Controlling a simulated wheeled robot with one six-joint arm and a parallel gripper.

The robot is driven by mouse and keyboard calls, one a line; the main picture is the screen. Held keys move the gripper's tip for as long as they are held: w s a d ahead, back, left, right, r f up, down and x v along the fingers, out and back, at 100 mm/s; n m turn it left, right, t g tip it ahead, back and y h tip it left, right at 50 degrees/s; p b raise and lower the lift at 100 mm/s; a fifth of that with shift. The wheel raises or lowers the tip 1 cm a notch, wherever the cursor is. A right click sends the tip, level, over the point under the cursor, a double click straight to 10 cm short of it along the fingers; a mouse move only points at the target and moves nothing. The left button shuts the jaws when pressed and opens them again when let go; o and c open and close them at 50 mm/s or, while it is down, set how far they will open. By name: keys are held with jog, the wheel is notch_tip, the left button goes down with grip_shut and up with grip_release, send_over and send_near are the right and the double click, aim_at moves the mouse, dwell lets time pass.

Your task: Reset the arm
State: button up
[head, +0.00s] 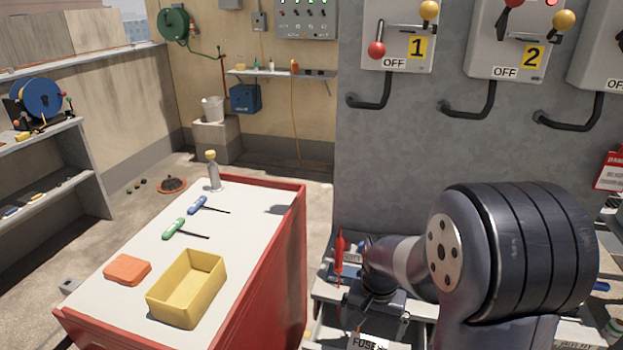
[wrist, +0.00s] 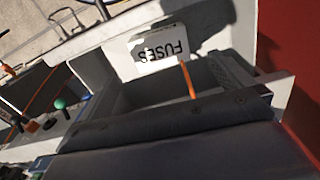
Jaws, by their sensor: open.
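My arm comes in at the right of the head view and bends down at the wrist. My gripper (head: 372,302) hangs over a light grey shelf beside the red cart; its fingertips are hard to make out and nothing shows held in it. In the wrist view, a dark padded body fills the bottom, and beyond it is a grey bin with a white FUSES label (wrist: 158,48) that reads upside down. A thin orange strip (wrist: 187,80) shows at the bin. The same label (head: 366,343) shows at the bottom edge of the head view.
The red cart (head: 281,262) carries a yellow tray (head: 186,315), an orange block (head: 127,269), green (head: 174,229) and blue (head: 198,205) tools and a yellow-capped bottle (head: 212,172). A red upright tool (head: 339,253) is close left of my gripper. Switch boxes 1 (head: 398,50) and 2 (head: 508,60) hang behind.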

aim_at(368, 346)
notch_tip(368, 346, down, 6)
jog(key=shift+r+b, duration=0.15)
jog(key=shift+b, duration=0.15)
jog(key=shift+r+p, duration=0.2)
jog(key=shift+p, duration=0.25)
jog(key=shift+r+p, duration=1.5)
jog(key=shift+r, duration=0.45)
jog(key=shift+f, duration=0.1)
